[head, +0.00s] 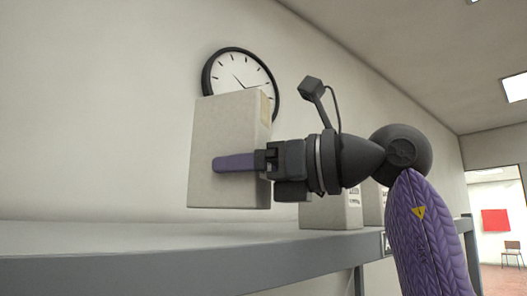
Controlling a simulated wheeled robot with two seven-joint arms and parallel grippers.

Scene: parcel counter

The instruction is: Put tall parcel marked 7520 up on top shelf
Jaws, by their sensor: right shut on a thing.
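A tall pale parcel (228,125) is upright in my right gripper (240,163), in the middle of the head view. One purple finger lies across its near face. The other finger is hidden behind the parcel. The parcel's base shows above the front edge of the grey top shelf (180,262); from this low angle I cannot tell whether it touches the shelf. No number is readable on the faces I see. My left gripper is not in view.
Another pale parcel (333,212) with small print stands on the shelf to the right, partly behind my wrist. One more (373,203) stands beyond it. A round wall clock (240,75) hangs behind. The shelf's left part looks clear.

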